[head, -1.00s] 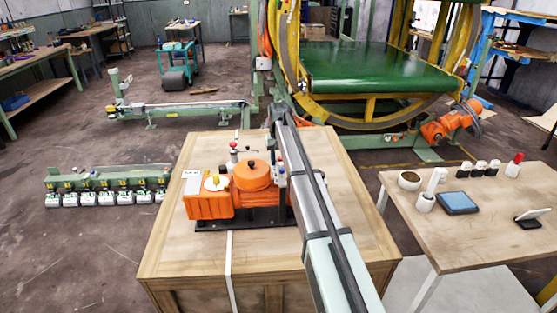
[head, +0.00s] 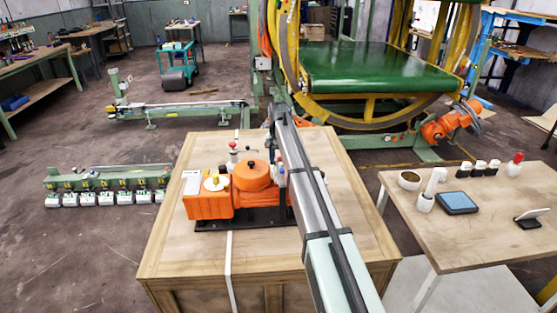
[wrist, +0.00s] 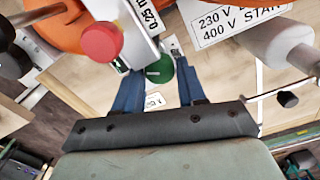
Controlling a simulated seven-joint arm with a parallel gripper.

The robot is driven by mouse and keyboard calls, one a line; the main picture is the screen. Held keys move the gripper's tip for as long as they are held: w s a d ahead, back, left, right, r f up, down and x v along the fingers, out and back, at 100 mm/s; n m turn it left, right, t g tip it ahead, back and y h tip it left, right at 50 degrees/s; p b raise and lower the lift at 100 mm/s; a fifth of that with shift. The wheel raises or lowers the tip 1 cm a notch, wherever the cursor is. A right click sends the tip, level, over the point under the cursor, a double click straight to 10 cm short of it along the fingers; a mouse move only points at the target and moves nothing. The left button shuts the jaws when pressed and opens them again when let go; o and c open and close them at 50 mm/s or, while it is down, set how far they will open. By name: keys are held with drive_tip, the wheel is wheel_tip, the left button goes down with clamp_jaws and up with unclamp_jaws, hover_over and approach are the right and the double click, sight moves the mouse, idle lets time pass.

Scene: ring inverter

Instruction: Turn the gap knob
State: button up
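An orange machine (head: 208,205) with a round drum stands on a black base on the wooden crate. In the wrist view, a round green knob (wrist: 159,70) lies beside a white plate marked "0.25 m", partly cut off; I take it as the gap knob. A red knob (wrist: 100,42) is just left of it. My gripper (wrist: 157,74) has its two blue fingers spread apart, one on each side of the green knob. Whether they touch it I cannot tell. In the head view my arm hides most of the gripper at the machine's right side.
A white plate (wrist: 232,20) reading "230 V 400 V STAR" and a pale rounded post (wrist: 283,42) stand close right of the fingers. The crate top (head: 180,256) is bare in front. A side table (head: 420,238) with small items is on the right.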

drive_tip(key=o, duration=0.3)
drive_tip(key=shift+o, duration=0.2)
drive_tip(key=shift+r, duration=0.1)
wheel_tip(320, 180, up, 14)
drive_tip(key=shift+f, duration=0.2)
idle(0.4)
